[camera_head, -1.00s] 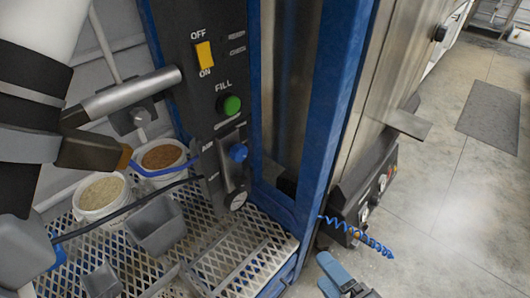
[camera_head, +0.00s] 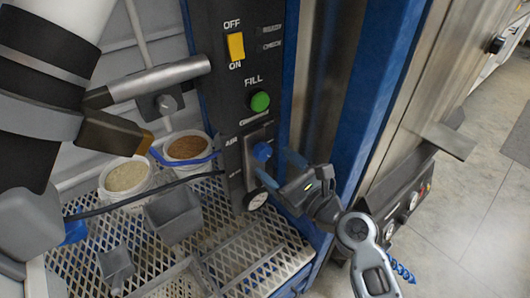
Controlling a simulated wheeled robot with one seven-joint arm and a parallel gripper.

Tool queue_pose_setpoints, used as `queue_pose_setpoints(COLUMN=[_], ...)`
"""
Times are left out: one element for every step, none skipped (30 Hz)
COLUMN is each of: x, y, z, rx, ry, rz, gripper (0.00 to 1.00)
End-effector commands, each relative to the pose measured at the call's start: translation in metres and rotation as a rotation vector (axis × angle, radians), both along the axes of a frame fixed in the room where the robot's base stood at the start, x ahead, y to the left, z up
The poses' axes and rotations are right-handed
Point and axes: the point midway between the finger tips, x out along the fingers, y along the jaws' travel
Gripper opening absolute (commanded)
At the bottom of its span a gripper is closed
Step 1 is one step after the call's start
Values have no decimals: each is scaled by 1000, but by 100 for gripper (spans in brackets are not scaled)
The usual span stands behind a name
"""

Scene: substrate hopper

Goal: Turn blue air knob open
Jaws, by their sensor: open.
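The blue air knob (camera_head: 262,151) sits on the dark control panel (camera_head: 231,95), beside the "AIR" label and below the green fill button. Its pointing direction is too small to tell. My gripper (camera_head: 273,163) is open, with its blue fingers reaching up and left toward the knob from the lower right. One fingertip is just right of the knob and the other is just below it. I cannot tell whether either finger touches it. A round gauge (camera_head: 256,199) is below the knob, close to the lower finger.
A yellow OFF/ON switch (camera_head: 235,46) and green fill button (camera_head: 260,102) are higher on the panel. Two tubs of grain-like material, one pale (camera_head: 126,178) and one brown (camera_head: 187,148), stand left. A grey bin (camera_head: 173,216) sits on the mesh grate. A blue post (camera_head: 370,95) rises to the right.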

Motion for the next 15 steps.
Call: queue_pose_setpoints(x=[8, 12, 17, 21, 24, 29, 32, 34, 38, 40, 41, 43, 44, 45, 46], y=[6, 8, 12, 15, 17, 20, 22, 24, 26, 27, 28, 29, 30, 30, 31], z=[1, 1, 1, 1, 1, 1, 0, 0, 1, 0, 0, 0, 0, 0, 0], rx=[-1, -1, -1, -1, -1, -2, -2, -3, -2, -2, -3, -3, -2, -2, -3], ry=[-2, -2, -2, -2, -2, -2, -1, -2, -2, -2, -1, -1, -2, -2, -2], rz=[2, 2, 2, 2, 2, 2, 2, 1, 1, 0, 0, -1, -1, -1, -1], gripper=[74, 74, 74, 74, 74, 74, 74, 74, 74, 74, 74, 74, 74, 74, 74])
